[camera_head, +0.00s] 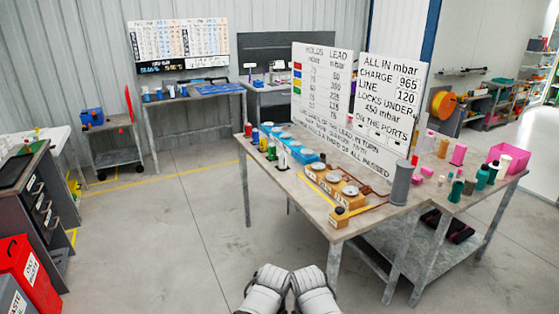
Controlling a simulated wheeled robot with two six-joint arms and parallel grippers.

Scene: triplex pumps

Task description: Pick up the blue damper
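The blue damper looks to be the small blue cylinder (255,136) standing at the far left end of the table (292,194). It is in a row of small coloured cylinders: a red one (248,130) behind it, then a yellow one (263,143) and a green one (272,151) in front. My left gripper (268,273) and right gripper (308,273) show as grey-white shapes side by side at the bottom middle. Both are well short of the table and apart from the cylinders. Their fingers cannot be made out, and nothing visible is held.
Blue pump blocks (303,154) stand right of the cylinders. A wooden block with round discs (333,178), a grey cylinder (401,183) and a pink bin (508,157) are farther right. Lettered boards (323,95) rise behind. The floor (185,225) left of the table is clear.

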